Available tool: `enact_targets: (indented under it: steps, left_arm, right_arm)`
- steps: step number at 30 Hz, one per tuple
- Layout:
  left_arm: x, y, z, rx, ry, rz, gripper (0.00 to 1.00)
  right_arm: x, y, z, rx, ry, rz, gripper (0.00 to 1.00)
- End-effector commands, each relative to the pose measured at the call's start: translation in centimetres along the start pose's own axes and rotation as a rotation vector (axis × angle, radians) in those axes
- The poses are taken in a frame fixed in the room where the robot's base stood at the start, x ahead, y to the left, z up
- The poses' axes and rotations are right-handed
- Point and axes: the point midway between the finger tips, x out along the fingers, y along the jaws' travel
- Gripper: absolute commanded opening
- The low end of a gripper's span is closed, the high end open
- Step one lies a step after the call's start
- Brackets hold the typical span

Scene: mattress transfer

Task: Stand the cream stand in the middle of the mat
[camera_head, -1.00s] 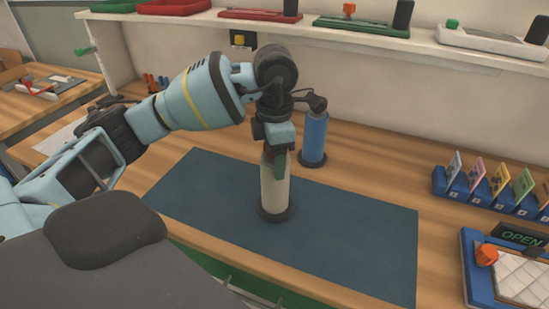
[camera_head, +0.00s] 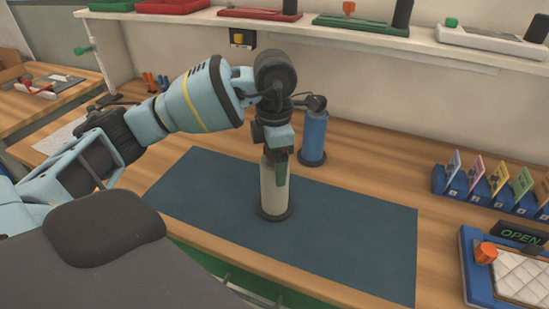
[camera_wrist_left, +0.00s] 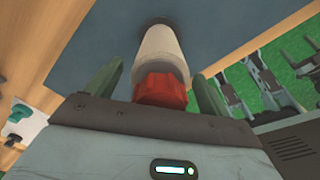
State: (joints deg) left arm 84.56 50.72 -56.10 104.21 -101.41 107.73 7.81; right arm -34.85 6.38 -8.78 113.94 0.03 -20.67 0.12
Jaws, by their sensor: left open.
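The cream stand (camera_head: 273,193) stands upright on its dark round base, near the middle of the dark blue mat (camera_head: 350,230). My left gripper (camera_head: 278,165) is over its top, pointing down, with a green finger in front of the stand's upper part. In the left wrist view the stand (camera_wrist_left: 160,50) and its red top (camera_wrist_left: 160,88) lie between the two green fingers of the gripper (camera_wrist_left: 155,92). A gap shows at each side, so the gripper is open and does not grip it. My right gripper is out of view.
A blue stand (camera_head: 313,136) with a dark head stands just behind the mat. A blue card rack (camera_head: 478,196), an OPEN sign (camera_head: 519,235) and a blue-edged tray (camera_head: 474,270) are at the right. A shelf (camera_head: 330,30) runs along the back. The mat's right part is clear.

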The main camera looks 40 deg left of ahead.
Motion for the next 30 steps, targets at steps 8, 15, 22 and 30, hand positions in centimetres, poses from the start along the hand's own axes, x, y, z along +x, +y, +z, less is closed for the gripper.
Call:
enact_targets:
  steps: [8, 15, 22, 30]
  left_arm:
    - [-3.2, 0.0, 0.1, 0.001, -0.004, 0.002, 0.81]
    - [-8.4, 0.1, 0.1, -0.001, -0.006, 0.005, 0.81]
    - [-11.6, 0.0, 0.0, 0.0, -0.003, 0.003, 0.81]
    - [-12.3, 0.0, 0.0, 0.0, 0.001, -0.001, 0.81]
  right_arm:
    - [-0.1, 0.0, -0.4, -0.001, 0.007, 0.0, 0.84]
    - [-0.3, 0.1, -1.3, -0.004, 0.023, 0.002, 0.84]
    - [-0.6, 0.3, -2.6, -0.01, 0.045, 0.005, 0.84]
    - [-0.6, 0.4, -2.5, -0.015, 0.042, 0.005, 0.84]
